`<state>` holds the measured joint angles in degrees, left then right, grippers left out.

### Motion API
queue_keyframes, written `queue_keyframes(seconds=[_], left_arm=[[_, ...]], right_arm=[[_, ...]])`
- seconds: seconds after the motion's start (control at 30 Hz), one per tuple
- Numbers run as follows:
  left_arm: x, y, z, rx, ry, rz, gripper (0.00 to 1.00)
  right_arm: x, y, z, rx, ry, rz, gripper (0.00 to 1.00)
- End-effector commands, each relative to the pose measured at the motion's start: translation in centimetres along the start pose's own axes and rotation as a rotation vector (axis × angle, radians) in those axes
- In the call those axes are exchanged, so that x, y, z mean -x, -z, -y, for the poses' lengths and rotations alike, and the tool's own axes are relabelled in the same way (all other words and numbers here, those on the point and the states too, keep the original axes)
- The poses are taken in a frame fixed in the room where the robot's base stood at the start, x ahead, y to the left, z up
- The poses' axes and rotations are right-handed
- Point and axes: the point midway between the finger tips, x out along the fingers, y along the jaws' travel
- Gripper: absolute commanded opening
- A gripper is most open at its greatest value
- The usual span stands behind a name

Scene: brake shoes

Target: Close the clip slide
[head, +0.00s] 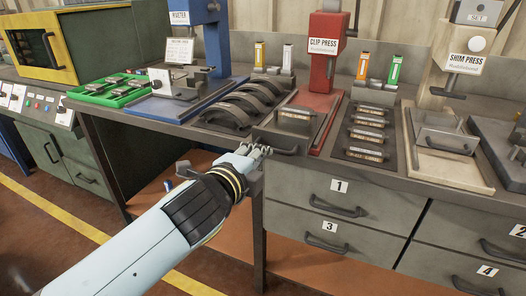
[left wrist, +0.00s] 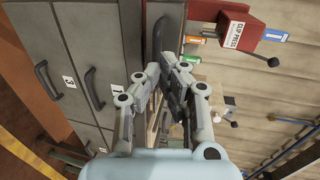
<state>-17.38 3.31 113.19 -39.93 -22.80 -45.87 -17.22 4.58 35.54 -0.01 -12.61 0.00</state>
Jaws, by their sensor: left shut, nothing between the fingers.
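The clip slide (head: 305,140) is a dark grey slide in front of the red clip press (head: 325,60), with a dark bar handle on its front face. Its front reaches the bench's front edge. My left gripper (head: 262,150) is shut and empty at the slide's front, by the left end of the handle. In the left wrist view the shut fingertips (left wrist: 167,62) are close to the dark handle (left wrist: 160,36); I cannot tell whether they touch. A labelled piece (head: 296,113) sits on the slide. My right gripper is out of view.
Curved brake shoes (head: 243,106) lie left of the slide, and several labelled dark parts (head: 368,135) lie to its right. The shim press (head: 468,60) stands farther right. Drawers with handles (head: 338,209) are below the bench. A green tray (head: 112,90) sits at the left.

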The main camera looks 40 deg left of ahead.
Motion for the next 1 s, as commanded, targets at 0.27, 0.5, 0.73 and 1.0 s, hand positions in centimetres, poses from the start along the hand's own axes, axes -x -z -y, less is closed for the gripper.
queue_keyframes(seconds=[0.27,0.5,0.73,1.0], left_arm=[[-2.5,0.0,0.0,0.000,0.000,0.000,0.00],[-2.7,0.0,0.0,0.000,-0.001,0.000,0.00],[-3.0,0.0,0.1,0.000,0.000,0.000,0.00],[-6.4,0.0,1.1,-0.001,0.003,0.000,0.00]], right_arm=[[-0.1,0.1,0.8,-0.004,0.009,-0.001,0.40],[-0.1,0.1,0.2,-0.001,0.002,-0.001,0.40],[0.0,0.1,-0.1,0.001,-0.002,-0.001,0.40],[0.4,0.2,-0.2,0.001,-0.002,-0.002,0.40]])
